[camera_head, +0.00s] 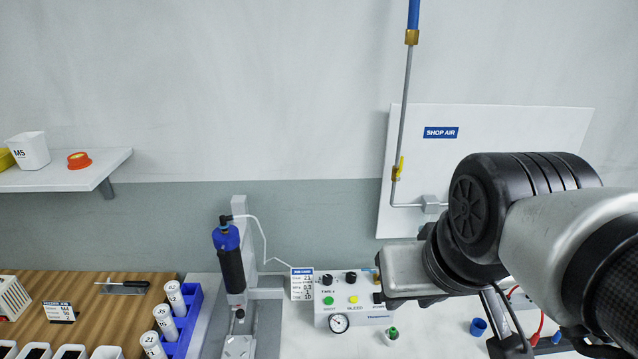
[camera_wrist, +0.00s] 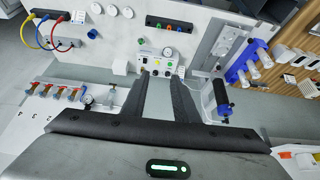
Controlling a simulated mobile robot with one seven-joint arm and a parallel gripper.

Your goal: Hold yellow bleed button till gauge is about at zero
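The yellow bleed button (camera_head: 353,299) is on the front of a white control box (camera_head: 350,318), right of a green button (camera_head: 329,301). A round white gauge (camera_head: 339,323) sits below them; its needle is too small to read. My gripper (camera_wrist: 159,80) shows in the wrist view with its two dark fingers apart and nothing between them. The control box (camera_wrist: 157,58) lies beyond the fingertips there. In the head view my wrist covers the right end of the box, and my fingertips cannot be made out. I see no contact with the yellow button.
A screwdriver stand (camera_head: 232,265) and a job card (camera_head: 302,284) are left of the box. A blue rack (camera_head: 183,322) holds white tubes. A shop air pipe (camera_head: 404,110) runs down the wall.

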